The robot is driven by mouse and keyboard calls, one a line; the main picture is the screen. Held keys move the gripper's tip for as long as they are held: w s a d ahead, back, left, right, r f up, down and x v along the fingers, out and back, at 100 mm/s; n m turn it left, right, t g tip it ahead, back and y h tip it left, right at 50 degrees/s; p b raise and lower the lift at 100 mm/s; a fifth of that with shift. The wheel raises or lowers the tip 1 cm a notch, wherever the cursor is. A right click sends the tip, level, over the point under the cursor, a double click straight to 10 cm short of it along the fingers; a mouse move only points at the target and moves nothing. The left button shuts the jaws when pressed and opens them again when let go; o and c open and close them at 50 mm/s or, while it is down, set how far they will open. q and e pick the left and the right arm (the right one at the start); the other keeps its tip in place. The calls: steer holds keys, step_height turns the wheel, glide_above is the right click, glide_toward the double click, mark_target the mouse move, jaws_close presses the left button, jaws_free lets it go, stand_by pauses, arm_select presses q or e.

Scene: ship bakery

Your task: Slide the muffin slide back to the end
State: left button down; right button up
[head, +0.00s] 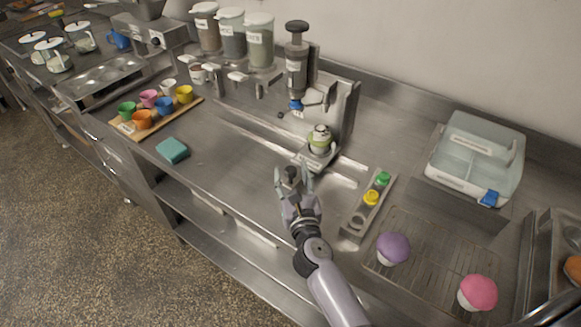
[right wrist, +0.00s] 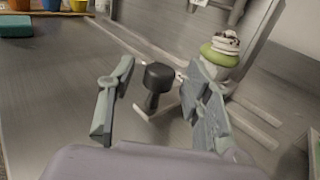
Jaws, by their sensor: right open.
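The muffin slide (head: 315,160) is a small metal carriage on rails under the dispenser. A muffin in a green cup with pale, dark-flecked topping (head: 320,138) stands on it; it also shows in the right wrist view (right wrist: 221,50). The slide's black knob (right wrist: 158,77) stands upright on a short stem in front of the muffin. My right gripper (head: 293,177) is open, with one finger on each side of the knob and visible gaps to it. In the head view the fingers partly hide the knob. My left gripper is out of view.
The dispenser (head: 297,65) stands behind the slide. Right of it are a rack with green and yellow buttons (head: 359,222), a wire rack (head: 425,262) with purple and pink muffins, and a clear-lidded box (head: 476,150). A teal sponge (head: 172,150) lies left on clear steel.

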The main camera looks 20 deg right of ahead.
steer(key=shift+w+d, duration=0.15)
steer(key=shift+w, duration=0.8)
jaws_close()
